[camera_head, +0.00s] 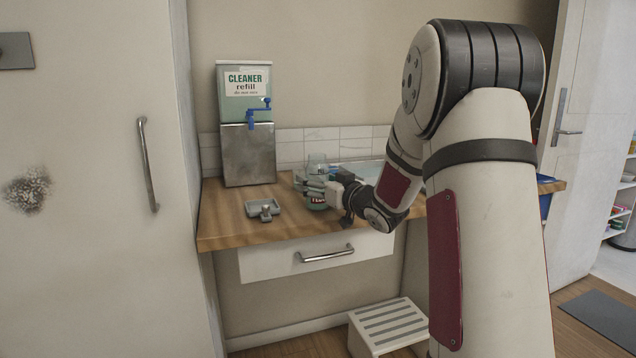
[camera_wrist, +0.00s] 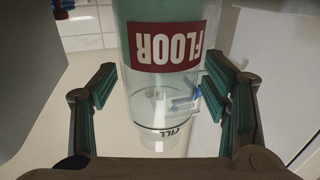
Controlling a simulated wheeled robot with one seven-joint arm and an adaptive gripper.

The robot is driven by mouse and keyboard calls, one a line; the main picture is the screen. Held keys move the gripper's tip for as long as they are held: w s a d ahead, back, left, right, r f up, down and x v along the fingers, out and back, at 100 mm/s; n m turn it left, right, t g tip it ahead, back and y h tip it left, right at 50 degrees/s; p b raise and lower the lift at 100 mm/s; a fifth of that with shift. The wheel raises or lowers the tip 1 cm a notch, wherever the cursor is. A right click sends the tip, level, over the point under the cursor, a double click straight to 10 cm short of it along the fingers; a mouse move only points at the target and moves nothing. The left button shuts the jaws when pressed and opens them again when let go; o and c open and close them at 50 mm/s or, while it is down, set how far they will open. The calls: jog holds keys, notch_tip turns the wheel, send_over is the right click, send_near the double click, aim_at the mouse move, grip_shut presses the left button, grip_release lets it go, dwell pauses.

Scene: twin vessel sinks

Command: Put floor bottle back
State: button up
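The floor bottle (camera_head: 317,201) is a clear bottle with a dark red label, and it looks upright at the counter. Fingers hide part of it in the head view. In the wrist view the bottle (camera_wrist: 163,88) shows upside down, with "FLOOR" on its label, green contents on the label side and a clear part with a "FILL" mark. My gripper (camera_head: 328,188) reaches it from the right.
A cleaner refill dispenser (camera_head: 245,110) with a blue tap stands on a metal block (camera_head: 248,155) at the back left. A small grey dish (camera_head: 264,208) lies on the wooden counter (camera_head: 220,228). A drawer (camera_head: 280,262) is below, and a step stool (camera_head: 388,324) stands on the floor.

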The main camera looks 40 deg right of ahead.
jog(key=shift+r, duration=0.1)
jog(key=shift+s+r, duration=0.1)
jog(key=shift+r, duration=0.05)
jog(key=s+p, duration=0.2)
jog(key=s, duration=0.9)
jog(key=shift+s, duration=0.4)
jog(key=shift+a, duration=0.1)
jog(key=s+a+f+g, duration=0.2)
jog(key=s+a+g, duration=0.4)
jog(key=s+a, duration=0.3)
jog(key=s+a+f+g, duration=0.2)
jog(key=s+a+g, duration=0.3)
jog(key=s+a, duration=0.4)
jog(key=s+a+f+g, duration=0.2)
jog(key=s+a+g, duration=0.4)
jog(key=s, duration=1.3)
jog(key=a, duration=0.3)
jog(key=shift+a+g+y, duration=0.3)
jog(key=shift+a, duration=0.1)
